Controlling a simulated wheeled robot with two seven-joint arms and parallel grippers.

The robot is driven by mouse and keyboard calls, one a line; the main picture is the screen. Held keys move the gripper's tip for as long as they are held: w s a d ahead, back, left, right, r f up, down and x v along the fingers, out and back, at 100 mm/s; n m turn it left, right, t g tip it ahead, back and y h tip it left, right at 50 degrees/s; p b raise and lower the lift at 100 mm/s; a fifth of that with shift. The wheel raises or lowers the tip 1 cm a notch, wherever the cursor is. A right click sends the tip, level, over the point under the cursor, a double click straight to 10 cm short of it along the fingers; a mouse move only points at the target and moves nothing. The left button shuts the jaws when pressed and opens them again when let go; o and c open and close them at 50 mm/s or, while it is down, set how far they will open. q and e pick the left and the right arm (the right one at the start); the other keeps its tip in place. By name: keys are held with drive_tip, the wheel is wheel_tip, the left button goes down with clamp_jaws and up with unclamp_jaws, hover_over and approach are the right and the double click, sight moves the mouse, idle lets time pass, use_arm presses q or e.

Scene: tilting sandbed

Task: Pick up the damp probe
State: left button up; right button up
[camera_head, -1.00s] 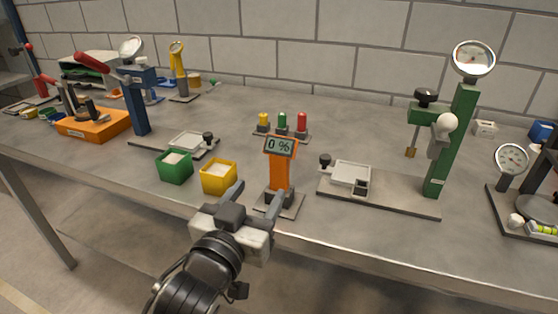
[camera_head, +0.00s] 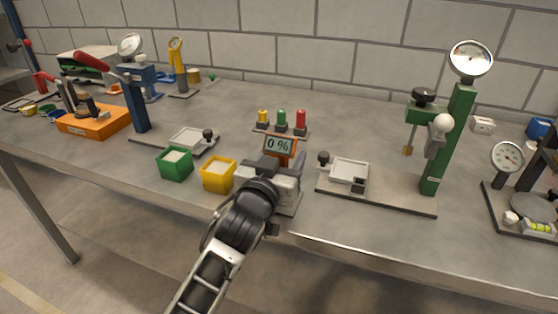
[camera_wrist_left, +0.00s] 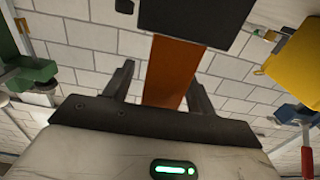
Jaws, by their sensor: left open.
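The damp probe, an upright orange post with a display reading 0 % (camera_head: 279,146), stands near the front edge of the bench. My left gripper (camera_head: 284,170) is at its lower body, hiding most of the orange below the display. In the left wrist view the orange body (camera_wrist_left: 172,72) shows between the two open fingers (camera_wrist_left: 160,85), with gaps on both sides. I cannot tell whether a finger touches it. My right gripper is not in view.
Left of the probe stand a yellow bin (camera_head: 217,173) and a green bin (camera_head: 174,163). Behind it are yellow, green and red signal pieces (camera_head: 281,122). Right is a green gauge stand (camera_head: 458,125) on a plate.

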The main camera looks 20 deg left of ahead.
use_arm(q)
drive_tip(key=c, duration=0.9)
drive_tip(key=shift+c, duration=0.2)
drive_tip(key=shift+r, duration=0.1)
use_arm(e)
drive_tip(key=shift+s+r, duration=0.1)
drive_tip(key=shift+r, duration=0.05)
